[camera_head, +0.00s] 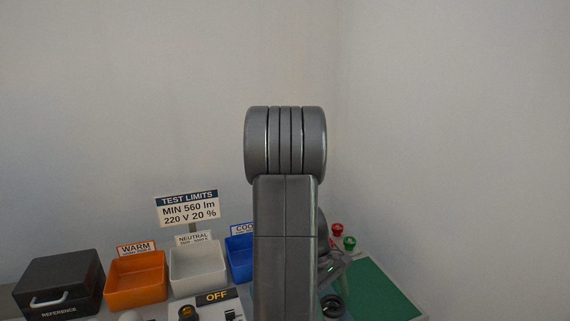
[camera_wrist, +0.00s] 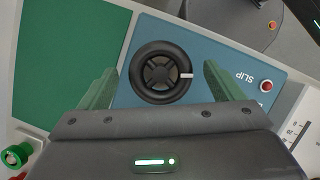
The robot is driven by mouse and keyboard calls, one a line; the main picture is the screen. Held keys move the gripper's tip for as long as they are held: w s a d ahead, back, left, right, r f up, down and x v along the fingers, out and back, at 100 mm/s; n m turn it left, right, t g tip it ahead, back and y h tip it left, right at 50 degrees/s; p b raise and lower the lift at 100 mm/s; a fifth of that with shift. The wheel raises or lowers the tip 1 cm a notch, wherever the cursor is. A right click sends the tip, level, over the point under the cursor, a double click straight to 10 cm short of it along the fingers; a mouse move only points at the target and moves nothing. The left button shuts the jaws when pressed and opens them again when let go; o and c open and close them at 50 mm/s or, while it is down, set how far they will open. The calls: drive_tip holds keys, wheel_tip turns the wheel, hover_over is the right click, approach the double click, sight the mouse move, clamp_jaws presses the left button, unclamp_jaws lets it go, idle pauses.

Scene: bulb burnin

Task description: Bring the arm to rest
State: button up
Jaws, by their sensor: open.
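My arm stands upright in the middle of the head view, its grey links hiding part of the bench behind it. In the wrist view my gripper (camera_wrist: 160,88) is open, with its two green-tinted fingers apart and nothing held between them. A black round socket or knob (camera_wrist: 161,72) with a white mark sits on a blue panel beyond the fingertips. I cannot tell from this view how far above it the fingers are. The gripper's end is mostly hidden in the head view, low to the right of the arm.
A black REFERENCE box (camera_head: 58,287), an orange WARM bin (camera_head: 136,281), a white NEUTRAL bin (camera_head: 199,268) and a blue bin (camera_head: 240,259) line the left. A TEST LIMITS sign (camera_head: 188,209) stands behind. A green mat (camera_head: 372,290) and red and green buttons (camera_head: 343,237) lie right.

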drive_tip(key=n+t+b, duration=0.1)
drive_tip(key=n, duration=0.1)
drive_tip(key=n+t+h+b, duration=0.1)
drive_tip(key=n, duration=0.2)
drive_tip(key=shift+s+a+f+n, duration=0.1)
drive_tip(key=shift+s+f+n, duration=0.05)
drive_tip(key=shift+n, duration=0.15)
drive_tip(key=shift+r+n+b, duration=0.2)
drive_tip(key=shift+n+b, duration=0.1)
drive_tip(key=shift+n, duration=0.2)
drive_tip(key=s+p+v, duration=0.1)
drive_tip(key=v, duration=0.7)
drive_tip(key=shift+w+r, duration=0.2)
drive_tip(key=shift+w, duration=0.25)
drive_tip(key=shift+s+a+f, duration=0.1)
